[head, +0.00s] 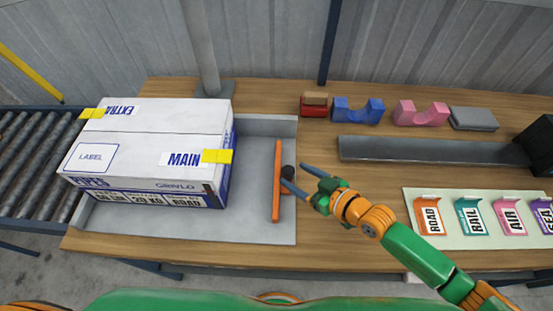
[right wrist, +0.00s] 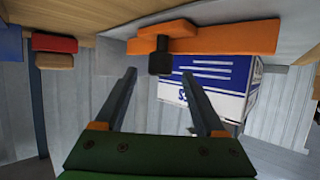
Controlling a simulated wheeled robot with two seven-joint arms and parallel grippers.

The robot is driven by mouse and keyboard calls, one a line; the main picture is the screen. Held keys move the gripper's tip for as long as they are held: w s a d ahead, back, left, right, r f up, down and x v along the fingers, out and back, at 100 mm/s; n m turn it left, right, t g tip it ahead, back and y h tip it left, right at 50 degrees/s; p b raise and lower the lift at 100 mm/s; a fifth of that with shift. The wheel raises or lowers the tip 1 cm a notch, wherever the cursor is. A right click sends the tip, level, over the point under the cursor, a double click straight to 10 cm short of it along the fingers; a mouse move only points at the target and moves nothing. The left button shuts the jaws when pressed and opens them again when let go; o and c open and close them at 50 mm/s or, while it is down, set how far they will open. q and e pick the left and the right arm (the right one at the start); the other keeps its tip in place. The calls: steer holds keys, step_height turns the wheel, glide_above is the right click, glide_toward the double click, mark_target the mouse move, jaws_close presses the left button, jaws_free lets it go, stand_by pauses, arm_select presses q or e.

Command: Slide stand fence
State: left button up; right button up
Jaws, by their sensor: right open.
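The fence is an orange bar (head: 277,185) standing on the grey stand (head: 255,226), to the right of the white box. A dark knob (head: 288,172) sticks out from the fence's right side. In the right wrist view the orange fence (right wrist: 225,38) runs across the top, with the black knob (right wrist: 160,58) between and ahead of the fingers. My right gripper (head: 297,176) is open, its fingertips close to the knob on either side; I cannot tell whether they touch it. My left gripper does not show.
A white box (head: 140,140) with yellow tabs sits on the stand beside a roller conveyor (head: 35,160). Red, blue (head: 358,110) and pink (head: 420,113) blocks line the table's back. A dark rail (head: 430,149) and a label board (head: 480,240) lie to the right.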

mark_target(293, 174)
steer(key=shift+x, duration=2.2)
steer(key=shift+s+d, duration=0.2)
steer(key=c, duration=0.6)
jaws_close()
